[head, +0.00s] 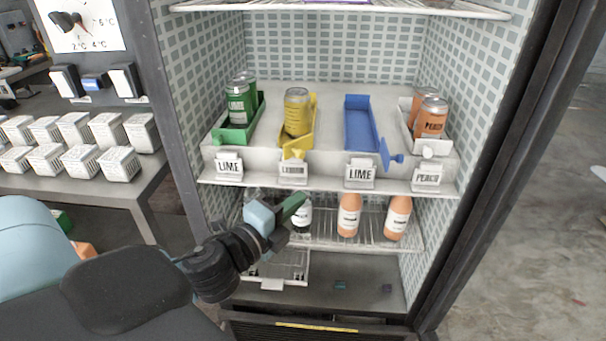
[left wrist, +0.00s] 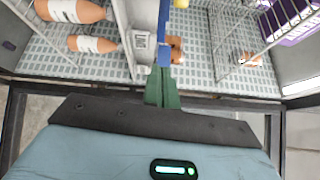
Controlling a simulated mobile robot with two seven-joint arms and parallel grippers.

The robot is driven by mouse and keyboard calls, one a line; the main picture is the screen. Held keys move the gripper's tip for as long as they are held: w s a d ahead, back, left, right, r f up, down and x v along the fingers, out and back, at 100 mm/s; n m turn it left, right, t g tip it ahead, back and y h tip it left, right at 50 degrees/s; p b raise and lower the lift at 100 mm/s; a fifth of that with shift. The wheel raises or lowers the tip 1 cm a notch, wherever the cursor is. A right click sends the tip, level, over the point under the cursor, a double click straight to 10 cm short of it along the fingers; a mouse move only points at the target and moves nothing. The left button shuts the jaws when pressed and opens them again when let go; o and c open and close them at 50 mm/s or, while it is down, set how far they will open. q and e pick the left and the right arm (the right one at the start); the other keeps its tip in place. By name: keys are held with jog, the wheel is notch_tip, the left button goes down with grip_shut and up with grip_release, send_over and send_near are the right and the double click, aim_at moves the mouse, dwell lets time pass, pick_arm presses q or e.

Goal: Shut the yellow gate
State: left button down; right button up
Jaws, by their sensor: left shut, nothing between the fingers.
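The yellow gate (head: 295,153) is at the front of the yellow can lane (head: 313,122) on the middle fridge shelf. It looks slanted across the lane's front; I cannot tell how far open it is. A yellow can (head: 296,110) stands in the lane behind it. My left gripper (head: 293,203) is shut and empty, with green fingers. It is in front of the fridge, below the shelf's front edge and apart from the gate in the head view. In the left wrist view its fingers (left wrist: 162,88) point at the shelf edge. My right gripper is out of view.
Beside it are a green lane (head: 238,134), a blue lane (head: 361,122) with its blue gate (head: 386,153) swung out right, and a white lane (head: 408,122) with peach cans. Label holders line the shelf edge. Orange bottles (head: 349,214) stand below. The dark door frame (head: 490,150) bounds the right.

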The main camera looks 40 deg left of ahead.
aim_at(303, 149)
pick_arm(q)
jog(key=s+n+y, duration=0.1)
jog(key=r+y, duration=0.1)
jog(key=y, duration=0.1)
jog(key=shift+s+d+r+n+b, duration=0.1)
jog(key=shift+s+d+n+b, duration=0.25)
jog(key=shift+d+n, duration=0.05)
jog(key=w+a+p, duration=0.1)
jog(key=w+a, duration=0.4)
jog(key=w, duration=0.5)
jog(key=shift+w+a+r, duration=0.15)
jog(key=shift+a+r, duration=0.1)
jog(key=shift+r, duration=0.1)
